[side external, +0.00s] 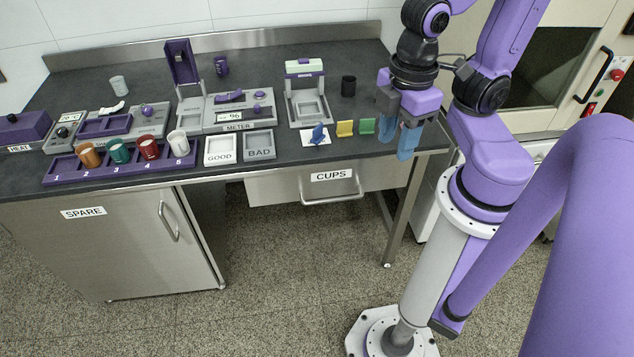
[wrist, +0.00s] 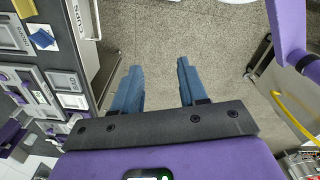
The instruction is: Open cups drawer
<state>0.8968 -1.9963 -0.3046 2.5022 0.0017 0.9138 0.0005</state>
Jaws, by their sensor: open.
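The cups drawer (side external: 280,190) is under the right part of the bench top, with a CUPS label (side external: 331,175) and a bar handle (side external: 333,197) on its front. Its front looks flush with the bench, so it appears shut. In the wrist view the drawer front (wrist: 82,30) shows at the upper left with its label and handle. My gripper (side external: 405,150) hangs at the bench's right front edge, right of and above the handle. In the wrist view my gripper (wrist: 158,75) has its blue fingers apart, with only floor between them.
A spare cabinet (side external: 120,245) stands under the bench's left side. A bench leg (side external: 397,225) stands right of the drawer. Yellow (side external: 345,128) and green (side external: 367,126) pieces sit near the bench edge beside my gripper. The floor (side external: 290,270) before the drawer is clear.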

